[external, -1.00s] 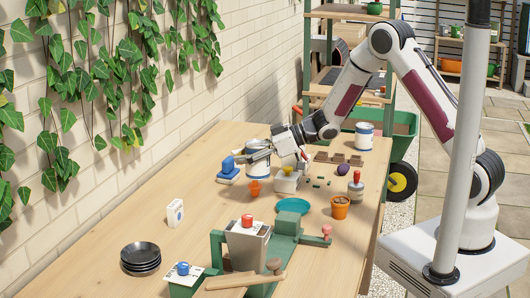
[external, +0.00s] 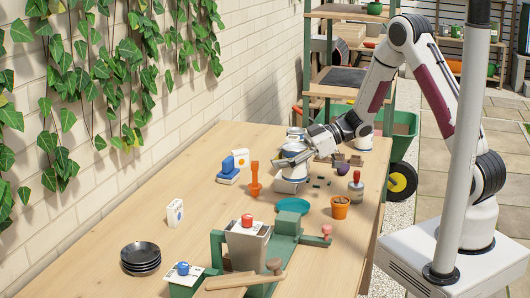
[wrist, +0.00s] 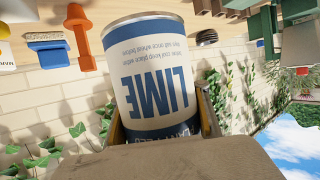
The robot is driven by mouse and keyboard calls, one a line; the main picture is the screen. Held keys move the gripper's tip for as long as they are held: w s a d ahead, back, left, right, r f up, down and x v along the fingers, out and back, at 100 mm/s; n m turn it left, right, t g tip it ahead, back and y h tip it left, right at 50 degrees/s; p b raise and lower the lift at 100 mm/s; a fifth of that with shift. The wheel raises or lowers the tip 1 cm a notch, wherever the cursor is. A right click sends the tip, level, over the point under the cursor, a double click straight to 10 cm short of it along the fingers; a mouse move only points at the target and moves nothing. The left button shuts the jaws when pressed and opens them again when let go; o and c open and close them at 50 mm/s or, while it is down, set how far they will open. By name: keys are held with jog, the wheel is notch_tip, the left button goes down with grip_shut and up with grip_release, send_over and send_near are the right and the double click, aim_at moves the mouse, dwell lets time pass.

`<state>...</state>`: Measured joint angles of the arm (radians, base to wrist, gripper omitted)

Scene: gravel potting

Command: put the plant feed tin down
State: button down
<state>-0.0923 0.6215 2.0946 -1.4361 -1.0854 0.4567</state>
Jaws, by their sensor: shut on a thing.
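My gripper (external: 292,161) is shut on a white and blue tin (wrist: 155,75). Another blue and white tin (external: 364,136) stands further right at the back. A further pale tin (external: 295,132) shows partly behind the held one.
An orange scoop-like tool (external: 254,179), a blue block-like brush (external: 228,176) and a white packet (external: 241,157) stand left of my gripper. A teal dish (external: 279,199), a terracotta pot (external: 340,207) and a stamp-like tool (external: 355,185) are nearer.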

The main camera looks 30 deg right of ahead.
notch_tip(320, 180, down, 6)
dwell(0.6)
jog(key=shift+f, duration=0.15)
jog(key=shift+f, duration=1.8)
jog(key=shift+f, duration=0.15)
jog(key=c, duration=1.1)
grip_release()
